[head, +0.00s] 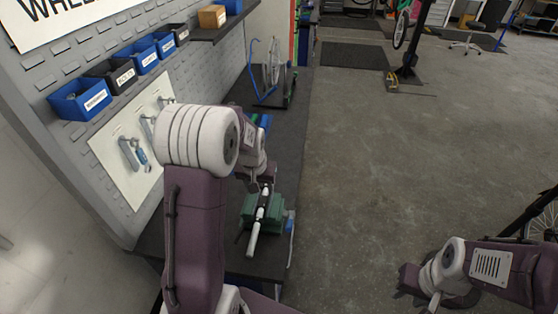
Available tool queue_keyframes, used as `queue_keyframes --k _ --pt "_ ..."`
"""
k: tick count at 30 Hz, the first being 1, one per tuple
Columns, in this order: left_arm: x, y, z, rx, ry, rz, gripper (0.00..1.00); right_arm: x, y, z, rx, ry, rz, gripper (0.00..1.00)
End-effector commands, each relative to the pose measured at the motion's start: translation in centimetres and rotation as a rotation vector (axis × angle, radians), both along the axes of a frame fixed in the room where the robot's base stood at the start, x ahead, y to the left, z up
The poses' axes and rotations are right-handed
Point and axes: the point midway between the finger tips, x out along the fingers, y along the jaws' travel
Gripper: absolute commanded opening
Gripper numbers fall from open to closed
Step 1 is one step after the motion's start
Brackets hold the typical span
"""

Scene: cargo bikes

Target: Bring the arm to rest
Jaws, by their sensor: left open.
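My left arm rises from the bottom of the head view and bends over the dark workbench (285,130). My left gripper (262,186) points down, open, just above a green vise (250,207) on the bench. A pale bar-like tool or part (254,236) lies at the vise and sticks out towards me; whether the fingertips touch it I cannot tell. My right arm comes in from the right at the lower right, over the floor. Its end (412,278) is dark and small, and I cannot make out its jaws.
A grey pegboard wall with blue and black bins (80,100) and hanging tools (133,152) stands left of the bench. A blue bike frame and wheel (268,72) are at the bench's far end. A wheel (545,215) shows at the right. The floor between is open.

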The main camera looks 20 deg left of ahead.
Motion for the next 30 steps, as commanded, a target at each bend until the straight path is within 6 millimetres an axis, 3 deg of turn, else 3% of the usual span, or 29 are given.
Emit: queue_keyframes --k 4,7,9,12,15,18,30 --pt "0.1 -0.4 -0.2 0.001 -0.003 -0.01 0.52 0.0 0.0 -0.3 0.0 0.0 0.0 0.36" --pt "0.3 -3.4 0.8 0.008 -0.049 -0.084 0.52 0.0 0.0 -1.7 0.0 0.0 0.0 0.36" --pt "-2.8 -6.5 0.3 0.001 -0.034 -0.15 0.52 0.0 0.0 -2.8 0.0 0.0 0.0 0.36" --pt "-8.3 -9.4 -1.1 -0.015 0.016 -0.213 0.52 0.0 0.0 -3.6 0.0 0.0 0.0 0.36" --pt "-13.1 -10.3 -2.5 -0.029 0.079 -0.232 0.52 0.0 0.0 -3.7 0.0 0.0 0.0 0.36" --pt "-15.8 -10.3 -3.4 -0.037 0.13 -0.223 0.52 0.0 0.0 -3.5 0.0 0.0 0.0 0.36" --pt "-16.3 -10.3 -3.8 -0.04 0.142 -0.215 0.52 0.0 0.0 -3.5 0.0 0.0 0.0 0.36"
